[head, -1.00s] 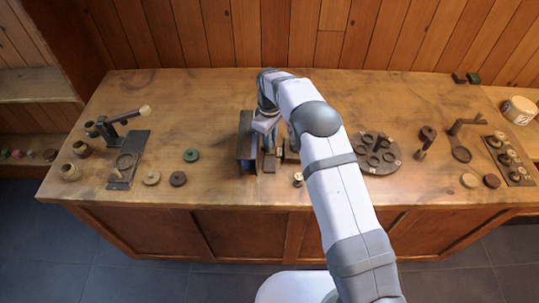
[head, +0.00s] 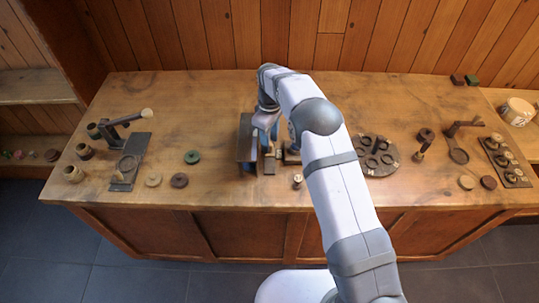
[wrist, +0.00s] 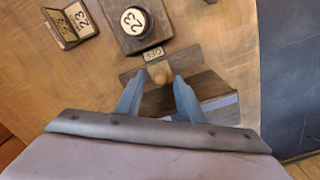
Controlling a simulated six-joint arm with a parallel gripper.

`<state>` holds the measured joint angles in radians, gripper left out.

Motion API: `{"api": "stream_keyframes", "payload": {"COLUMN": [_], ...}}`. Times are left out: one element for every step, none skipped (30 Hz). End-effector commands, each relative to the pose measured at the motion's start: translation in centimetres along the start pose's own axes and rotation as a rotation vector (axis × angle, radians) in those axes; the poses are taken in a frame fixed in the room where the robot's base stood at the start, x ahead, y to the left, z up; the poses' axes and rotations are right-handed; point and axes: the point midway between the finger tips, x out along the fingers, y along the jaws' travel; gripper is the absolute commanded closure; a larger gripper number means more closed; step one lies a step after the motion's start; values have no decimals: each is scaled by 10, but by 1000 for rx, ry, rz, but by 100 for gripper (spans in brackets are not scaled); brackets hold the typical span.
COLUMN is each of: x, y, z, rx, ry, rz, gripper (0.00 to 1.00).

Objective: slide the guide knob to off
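The guide knob (wrist: 160,75) is a small tan wooden peg on a dark wooden rail (wrist: 190,62) in the wrist view. A small pale label (wrist: 153,53), which seems to read OFF upside down, lies just beyond it. My gripper (wrist: 159,82) is open, its two blue-grey fingers on either side of the knob's near part, with visible gaps. I cannot tell whether either finger touches it. In the head view my gripper (head: 266,128) is over the bench middle, by an upright dark board (head: 246,145); the knob is not clear there.
A dark block with a round 23 disc (wrist: 134,21) stands close beyond the rail. A small box with a 23 tile (wrist: 71,24) is at upper left.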

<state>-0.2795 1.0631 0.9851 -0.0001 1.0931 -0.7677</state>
Motion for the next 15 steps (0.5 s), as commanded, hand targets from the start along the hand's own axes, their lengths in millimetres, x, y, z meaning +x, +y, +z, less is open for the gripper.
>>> {"api": "stream_keyframes", "payload": {"x": [-7,-9,-12,-14,-16,-19,-21,-24,-26,-28,-31,-33,-36,-37,-40], "y": [0,0,0,0,0,0,0,0,0,0,0,0,0,0,0], "z": [0,0,0,0,0,0,0,0,0,0,0,0,0,0,0], "rx": [0,0,0,0,0,0,0,0,0,0,0,0,0,0,0], "ry": [1,1,1,1,0,0,0,0,0,0,0,0,0,0,0], "rz": [1,1,1,1,0,0,0,0,0,0,0,0,0,0,0], "gripper": [65,65,65,65,65,65,65,65,65,65,65,65,65,65,65]}}
